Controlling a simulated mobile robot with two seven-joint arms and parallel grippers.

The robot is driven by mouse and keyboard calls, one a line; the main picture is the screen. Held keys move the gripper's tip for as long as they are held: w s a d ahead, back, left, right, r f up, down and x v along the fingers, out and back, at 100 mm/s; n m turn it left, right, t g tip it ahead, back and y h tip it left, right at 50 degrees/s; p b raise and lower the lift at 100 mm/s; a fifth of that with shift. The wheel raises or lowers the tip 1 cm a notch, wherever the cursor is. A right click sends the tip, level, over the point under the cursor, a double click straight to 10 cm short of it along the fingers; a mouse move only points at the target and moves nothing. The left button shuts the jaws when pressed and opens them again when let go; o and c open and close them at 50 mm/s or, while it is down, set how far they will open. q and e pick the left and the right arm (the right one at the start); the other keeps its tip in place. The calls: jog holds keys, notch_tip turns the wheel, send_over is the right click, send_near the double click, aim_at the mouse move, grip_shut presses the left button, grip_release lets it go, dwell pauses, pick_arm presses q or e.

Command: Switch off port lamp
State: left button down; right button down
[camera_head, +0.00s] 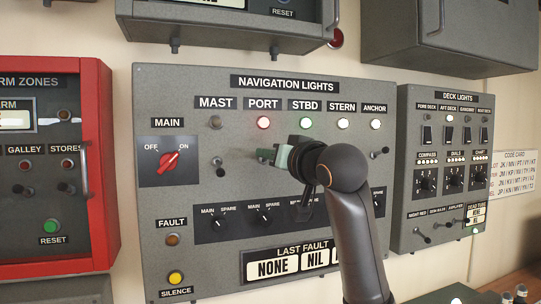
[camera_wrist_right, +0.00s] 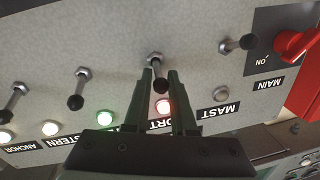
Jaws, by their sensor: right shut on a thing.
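The port lamp (camera_head: 263,123) glows red under the PORT label (camera_head: 264,104) on the navigation lights panel (camera_head: 330,92). The lamp also glows in the wrist view (camera_wrist_right: 164,107), which sees the panel upside down. The port toggle switch (camera_wrist_right: 156,59) stands between my right gripper's fingertips; in the head view the gripper hides it. My right gripper (camera_head: 264,155) is at the panel below the port lamp, its fingers shut on the toggle's lever. My left gripper is not in view.
The mast toggle (camera_head: 220,166) is left of the gripper, the starboard toggle (camera_wrist_right: 78,88) close on the other side. Starboard, stern and anchor lamps are lit; the mast lamp (camera_head: 215,122) is dull. The red main knob (camera_head: 169,162) is farther left. Selector knobs (camera_head: 265,217) sit below.

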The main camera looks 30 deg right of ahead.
jog(key=shift+f+t+b, duration=0.3)
jog(key=shift+b, duration=0.35)
notch_tip(320, 180, down, 2)
jog(key=t+b, duration=0.2)
jog(key=b, duration=0.2)
jog(key=t+b, duration=0.2)
jog(key=b, duration=0.1)
jog(key=shift+f+n+t+b, duration=0.2)
jog(key=shift+n+t+b, duration=0.2)
jog(key=shift+f+t+b, duration=0.1)
jog(key=shift+t+b, duration=0.5)
jog(key=shift+n+t+b, duration=0.3)
jog(key=shift+t+b, duration=0.1)
jog(key=shift+t, duration=0.4)
